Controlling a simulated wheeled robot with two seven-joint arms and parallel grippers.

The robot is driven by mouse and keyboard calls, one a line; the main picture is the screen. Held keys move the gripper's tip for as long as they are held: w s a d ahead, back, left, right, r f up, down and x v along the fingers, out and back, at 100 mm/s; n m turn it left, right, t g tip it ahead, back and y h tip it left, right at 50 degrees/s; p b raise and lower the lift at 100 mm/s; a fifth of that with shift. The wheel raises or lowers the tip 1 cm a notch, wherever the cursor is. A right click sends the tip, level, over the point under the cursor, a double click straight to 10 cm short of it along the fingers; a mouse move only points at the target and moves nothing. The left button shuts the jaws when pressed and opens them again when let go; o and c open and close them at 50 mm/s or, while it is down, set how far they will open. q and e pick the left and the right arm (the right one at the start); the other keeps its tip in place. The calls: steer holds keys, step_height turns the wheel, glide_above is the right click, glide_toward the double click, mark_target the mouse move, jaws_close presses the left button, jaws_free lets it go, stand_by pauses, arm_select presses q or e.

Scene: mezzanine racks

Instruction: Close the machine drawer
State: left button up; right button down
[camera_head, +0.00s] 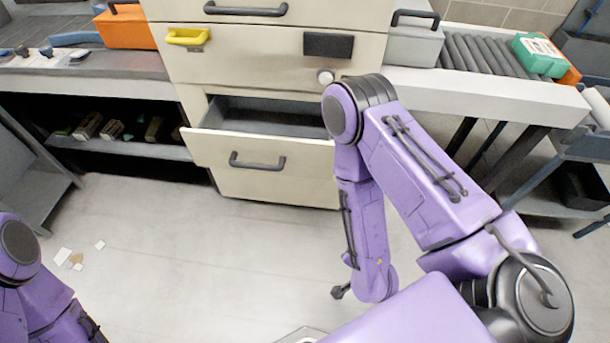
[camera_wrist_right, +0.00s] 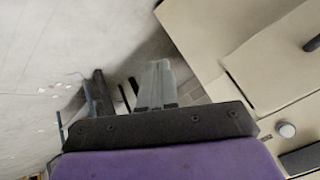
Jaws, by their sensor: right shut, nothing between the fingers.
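The machine drawer (camera_head: 262,182) is the low cream drawer of the cabinet, with a dark bar handle (camera_head: 257,161). It stands partly pulled out, and its grey interior shows above the front panel. My right arm's elbow overlaps its right end in the head view, and the forearm hangs down in front of it. My right gripper (camera_wrist_right: 157,68) shows in the right wrist view as two grey fingers together, empty, over the floor and apart from the cabinet. The cabinet's cream front (camera_wrist_right: 205,35) lies to its right there. My left arm enters at the lower left of the head view; its gripper is out of frame.
Above the drawer, the cabinet has a yellow handle (camera_head: 187,37), a dark plate (camera_head: 328,45) and a round knob (camera_head: 325,77). A roller conveyor (camera_head: 480,52) stands right, a shelf (camera_head: 130,150) left. The floor before the drawer is mostly clear, with scraps at left.

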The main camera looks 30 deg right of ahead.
steer(key=w+a+f+m+t+b, duration=0.3)
steer(key=w+m+b, duration=0.2)
steer(key=w+m, duration=0.1)
steer(key=w+a+r+m+t+h+b, duration=0.3)
steer(key=m+b, duration=0.3)
steer(key=m, duration=0.6)
steer(key=w+a+r+m+t+h+b, duration=0.25)
steer(key=w+m+b, duration=0.2)
steer(key=m, duration=0.75)
arm_select(q)
step_height(320, 180, down, 19)
steer(key=shift+s+r+p, duration=0.2)
steer(key=shift+s+p, duration=0.15)
steer(key=shift+p, duration=0.05)
arm_select(e)
steer(key=w+d+h, duration=0.1)
steer(key=w+d, duration=0.7)
steer(key=w, duration=0.2)
steer(key=shift+d+r, duration=0.15)
steer(key=shift+r, duration=0.05)
